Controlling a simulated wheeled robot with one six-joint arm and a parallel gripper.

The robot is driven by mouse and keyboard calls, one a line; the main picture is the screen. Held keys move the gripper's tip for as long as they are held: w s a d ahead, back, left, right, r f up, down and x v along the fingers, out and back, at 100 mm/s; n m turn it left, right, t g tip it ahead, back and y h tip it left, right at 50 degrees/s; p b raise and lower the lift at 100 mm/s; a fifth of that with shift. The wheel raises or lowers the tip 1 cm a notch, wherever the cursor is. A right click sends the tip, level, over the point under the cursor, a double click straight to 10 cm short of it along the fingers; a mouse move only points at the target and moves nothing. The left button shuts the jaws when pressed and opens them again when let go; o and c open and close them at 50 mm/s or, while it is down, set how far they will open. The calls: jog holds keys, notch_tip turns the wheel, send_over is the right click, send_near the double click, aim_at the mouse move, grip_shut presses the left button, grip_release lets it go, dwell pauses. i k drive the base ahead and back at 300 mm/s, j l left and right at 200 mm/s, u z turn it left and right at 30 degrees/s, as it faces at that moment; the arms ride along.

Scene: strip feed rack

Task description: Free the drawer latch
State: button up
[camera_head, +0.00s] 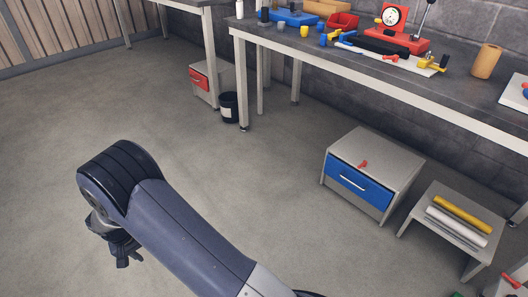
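A low grey cabinet (385,158) stands on the floor under the workbench, right of centre. Its blue drawer front (352,187) has a pale bar handle (352,184) and looks closed. My gripper (124,258) hangs at the lower left, well apart from the cabinet. It is dark and partly hidden by my arm, and its finger opening does not show clearly.
A workbench (340,66) with tools runs above the cabinet. A small stand (445,238) with yellow and white rolls is close on its right. A second cabinet with a red drawer (199,80) and a black bin (229,107) stand farther back. The middle floor is clear.

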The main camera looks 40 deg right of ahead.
aim_at(365, 163)
jog(key=z, duration=1.75)
jog(key=i+j+z, duration=0.1)
jog(key=i+z, duration=0.4)
jog(key=i+j+z, duration=0.3)
jog(key=i+z, duration=0.2)
jog(key=i+j, duration=0.15)
